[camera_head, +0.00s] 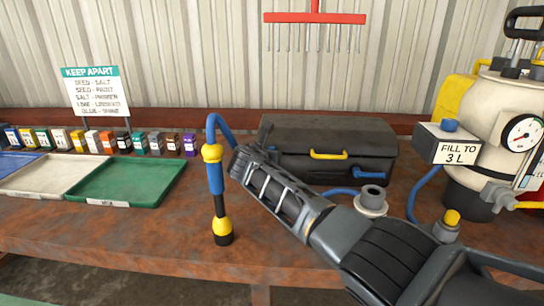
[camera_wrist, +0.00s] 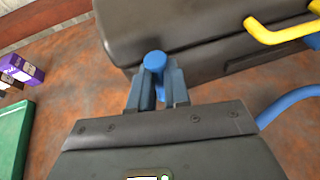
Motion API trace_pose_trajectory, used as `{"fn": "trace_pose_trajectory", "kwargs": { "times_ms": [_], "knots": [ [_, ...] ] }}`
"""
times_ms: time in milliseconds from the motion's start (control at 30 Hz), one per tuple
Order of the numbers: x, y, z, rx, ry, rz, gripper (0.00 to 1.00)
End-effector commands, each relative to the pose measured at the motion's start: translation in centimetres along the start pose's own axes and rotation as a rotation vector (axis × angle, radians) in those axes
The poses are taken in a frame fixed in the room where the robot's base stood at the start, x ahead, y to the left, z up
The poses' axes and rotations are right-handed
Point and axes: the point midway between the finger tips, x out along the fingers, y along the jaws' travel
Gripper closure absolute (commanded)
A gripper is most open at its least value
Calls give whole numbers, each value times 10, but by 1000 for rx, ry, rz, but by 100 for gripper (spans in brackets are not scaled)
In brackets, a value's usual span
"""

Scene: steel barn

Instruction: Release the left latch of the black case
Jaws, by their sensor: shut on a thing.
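The black case (camera_head: 330,135) stands closed on the bench in the head view, with a yellow handle (camera_head: 328,154) and a blue right latch (camera_head: 370,173) on its front. Its left front corner fills the top of the wrist view (camera_wrist: 180,25). The blue left latch (camera_wrist: 155,62) shows there, its round end between the two fingers. My gripper (camera_wrist: 158,87) is shut on this latch at the case's front face. In the head view my arm covers the left latch, and the fingertips cannot be made out.
A blue and yellow wand (camera_head: 216,190) stands upright left of my arm, with a blue hose. A green tray (camera_head: 130,182) lies further left, below a row of small boxes. A white tank (camera_head: 485,110) with a gauge and a round fitting (camera_head: 371,204) are at right.

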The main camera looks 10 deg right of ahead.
Motion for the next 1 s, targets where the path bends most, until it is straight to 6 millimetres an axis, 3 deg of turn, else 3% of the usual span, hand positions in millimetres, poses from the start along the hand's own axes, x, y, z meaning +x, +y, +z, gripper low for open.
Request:
{"fn": "trace_pose_trajectory", "kwargs": {
  "times_ms": [400,433,700,1000],
  "knots": [
    [1,-1,-3,-14,2,-5,100],
    [1,-1,-3,-14,2,-5,82],
    [0,0,-2,-11,0,-4,58],
    [-2,0,-1,-9,0,-3,58]
  ]
}}
